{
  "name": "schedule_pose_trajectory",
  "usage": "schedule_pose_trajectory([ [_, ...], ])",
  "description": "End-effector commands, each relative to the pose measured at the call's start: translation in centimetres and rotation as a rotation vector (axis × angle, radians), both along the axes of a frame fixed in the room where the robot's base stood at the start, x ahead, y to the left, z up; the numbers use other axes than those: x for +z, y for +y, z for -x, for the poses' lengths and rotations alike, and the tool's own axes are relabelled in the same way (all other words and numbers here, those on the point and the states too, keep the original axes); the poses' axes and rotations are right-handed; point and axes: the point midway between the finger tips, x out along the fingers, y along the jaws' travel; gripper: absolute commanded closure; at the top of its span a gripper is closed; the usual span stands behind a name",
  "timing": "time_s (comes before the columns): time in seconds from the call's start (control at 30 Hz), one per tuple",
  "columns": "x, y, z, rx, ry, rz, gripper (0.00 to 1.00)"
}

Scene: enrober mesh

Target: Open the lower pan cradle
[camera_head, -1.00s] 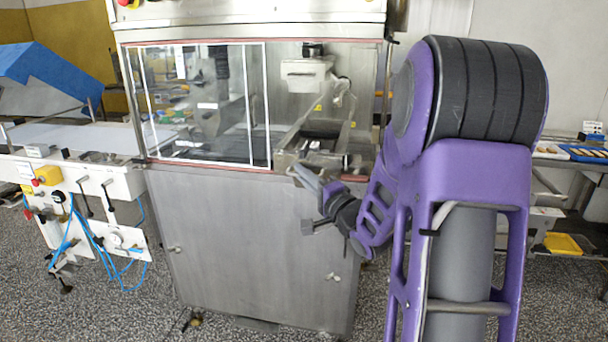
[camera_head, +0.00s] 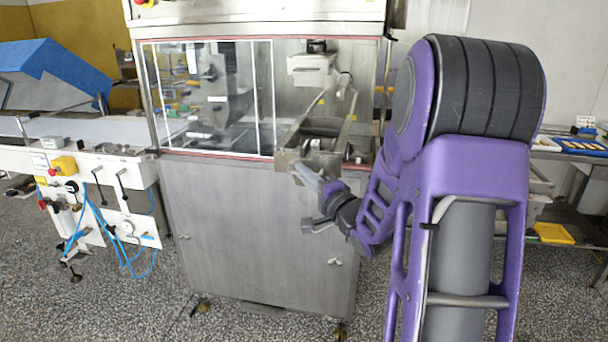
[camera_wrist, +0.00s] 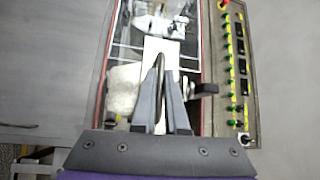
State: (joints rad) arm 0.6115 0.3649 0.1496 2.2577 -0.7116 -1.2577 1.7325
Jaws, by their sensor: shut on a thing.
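The lower pan cradle (camera_head: 312,160) is a grey metal, trough-like part at the lower right of the machine's windowed opening. Its near end sticks out past the front lower edge of the opening. My gripper (camera_head: 303,176) is at that near end, low and in front of the machine. In the wrist view my gripper (camera_wrist: 161,110) has its two dark fingers closed in on a thin grey bar, which seems to belong to the cradle. The exact grip point is small and partly hidden by the fingers in both views.
The steel cabinet (camera_head: 255,235) stands below the opening, with a sliding glass window (camera_head: 215,95) at left. A conveyor with valves and blue hoses (camera_head: 100,190) is at left. A control panel (camera_wrist: 232,75) shows in the wrist view. Speckled floor lies clear in front.

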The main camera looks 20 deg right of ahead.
Motion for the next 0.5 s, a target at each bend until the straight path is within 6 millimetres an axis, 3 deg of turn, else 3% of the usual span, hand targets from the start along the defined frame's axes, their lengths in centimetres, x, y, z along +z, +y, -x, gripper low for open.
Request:
schedule_pose_trajectory([
  [0.23,-0.22,0.46,0.14,0.011,0.005,-0.001,1.0],
  [0.27,-0.22,0.46,0.14,0.011,0.005,-0.001,0.83],
  [0.3,-0.21,0.44,0.13,0.011,0.005,-0.001,0.76],
  [0.5,-0.15,0.26,0.09,0.007,0.003,-0.001,0.76],
])
